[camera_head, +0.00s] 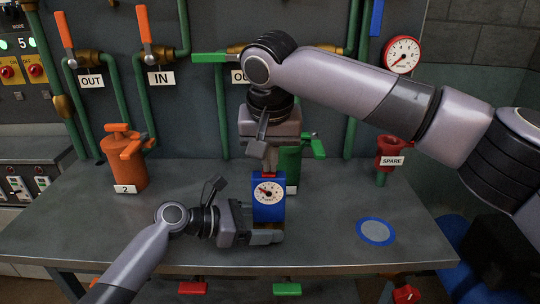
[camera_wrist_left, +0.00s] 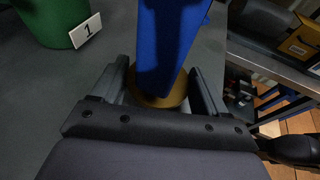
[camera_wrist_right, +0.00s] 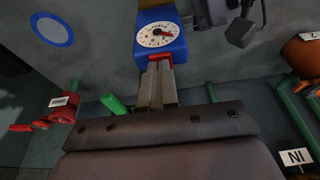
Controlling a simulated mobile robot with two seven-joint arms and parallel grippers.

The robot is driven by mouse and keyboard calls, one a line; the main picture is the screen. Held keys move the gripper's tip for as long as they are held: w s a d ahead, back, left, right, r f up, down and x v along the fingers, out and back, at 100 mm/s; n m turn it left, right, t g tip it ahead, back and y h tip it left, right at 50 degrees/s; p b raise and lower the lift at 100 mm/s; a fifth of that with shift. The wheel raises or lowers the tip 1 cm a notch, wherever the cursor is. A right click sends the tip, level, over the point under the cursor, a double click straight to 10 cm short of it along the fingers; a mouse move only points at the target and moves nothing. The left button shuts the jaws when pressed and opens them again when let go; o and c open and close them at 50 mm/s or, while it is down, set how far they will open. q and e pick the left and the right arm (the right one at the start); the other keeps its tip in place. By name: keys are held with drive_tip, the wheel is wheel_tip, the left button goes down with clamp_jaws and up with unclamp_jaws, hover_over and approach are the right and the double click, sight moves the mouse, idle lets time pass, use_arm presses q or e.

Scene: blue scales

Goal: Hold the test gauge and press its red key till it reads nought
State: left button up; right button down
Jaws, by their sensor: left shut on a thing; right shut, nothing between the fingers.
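The blue test gauge (camera_head: 277,211) stands upright near the table's front edge, its white dial facing the head camera. My left gripper (camera_head: 266,234) is shut on its brass base (camera_wrist_left: 160,98), below the blue body (camera_wrist_left: 168,45). The gauge's red key (camera_head: 268,176) is on its top. My right gripper (camera_head: 268,168) points down with shut, empty fingers, its tips at the key. In the right wrist view the fingertips (camera_wrist_right: 156,66) meet or nearly meet the red key (camera_wrist_right: 168,56); contact is unclear. The dial has a red needle; its exact reading is too small to tell.
A blue-ringed disc (camera_head: 362,239) lies on the table to the right. An orange canister (camera_head: 124,170) stands left and a green one (camera_head: 290,165) close behind the gauge. A red "SPARE" fitting (camera_head: 388,147) stands at the right. Pipes and valves line the back panel.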

use_arm(q)
drive_tip(key=shift+s+r, duration=0.15)
use_arm(e)
drive_tip(key=shift+s+f, duration=0.15)
drive_tip(key=shift+f, duration=0.8)
wheel_tip(320, 180, up, 5)
drive_tip(key=shift+a+f, duration=0.1)
drive_tip(key=shift+f, duration=0.1)
use_arm(q)
drive_tip(key=shift+f, duration=0.2)
use_arm(e)
drive_tip(key=v, duration=1)
drive_tip(key=shift+r, duration=0.3)
use_arm(q)
drive_tip(key=o, duration=0.8)
